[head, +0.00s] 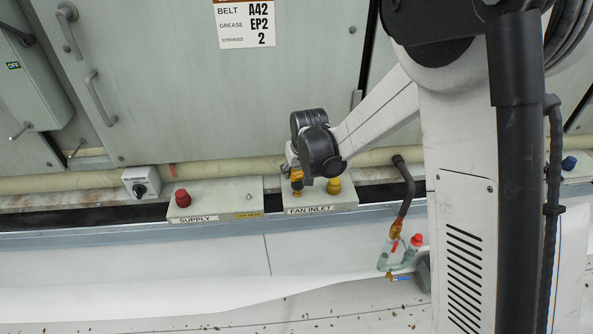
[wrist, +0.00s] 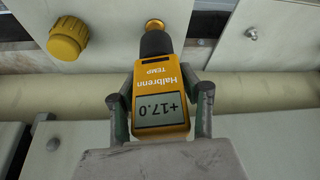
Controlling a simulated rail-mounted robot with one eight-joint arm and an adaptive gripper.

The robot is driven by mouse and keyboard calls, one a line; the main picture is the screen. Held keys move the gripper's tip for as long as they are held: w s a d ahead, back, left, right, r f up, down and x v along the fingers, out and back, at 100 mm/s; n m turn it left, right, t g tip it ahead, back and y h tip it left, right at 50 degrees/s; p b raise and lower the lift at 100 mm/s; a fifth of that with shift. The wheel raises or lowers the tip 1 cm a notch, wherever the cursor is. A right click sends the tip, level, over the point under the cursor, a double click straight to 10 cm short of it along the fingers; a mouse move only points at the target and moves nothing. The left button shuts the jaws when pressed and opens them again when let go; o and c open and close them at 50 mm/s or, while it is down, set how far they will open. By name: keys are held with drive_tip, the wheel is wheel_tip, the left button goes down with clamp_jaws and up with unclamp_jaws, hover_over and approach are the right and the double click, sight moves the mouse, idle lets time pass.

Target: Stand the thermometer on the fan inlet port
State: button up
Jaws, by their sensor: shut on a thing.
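The thermometer (wrist: 162,85) is a yellow body marked Halbrenn TEMP, with a grey display reading +17.0 and a black neck. My gripper (wrist: 161,108) is shut on it, one finger on each side. In the wrist view the neck points at a small brass fitting (wrist: 155,23) and looks to meet it; I cannot tell whether it is seated. In the head view the thermometer (head: 296,182) is a small yellow patch under my gripper (head: 297,172), over the left part of the FAN INLET box (head: 345,197). A yellow cap (head: 333,186) sits right of it, also in the wrist view (wrist: 68,42).
The SUPPLY box (head: 225,190) with a red cap (head: 182,198) stands to the left. A switch box (head: 141,183) is farther left. A cream pipe (head: 230,167) runs behind the boxes.

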drive_tip(key=shift+f+b, duration=1.5)
drive_tip(key=shift+f, duration=0.15)
drive_tip(key=o, duration=1.4)
drive_tip(key=shift+o, duration=0.2)
drive_tip(key=v, duration=1.2)
drive_tip(key=s+d+r+m+t, duration=0.2)
drive_tip(key=s+d+r, duration=0.85)
drive_tip(key=s, duration=0.25)
drive_tip(key=s+d+m, duration=0.1)
drive_tip(key=s+d, duration=0.3)
drive_tip(key=s, duration=0.3)
drive_tip(key=s+d+t+h+p, duration=0.1)
drive_tip(key=s+d, duration=0.3)
drive_tip(key=s, duration=0.3)
drive_tip(key=shift+s+m, duration=0.25)
drive_tip(key=shift+m, duration=0.15)
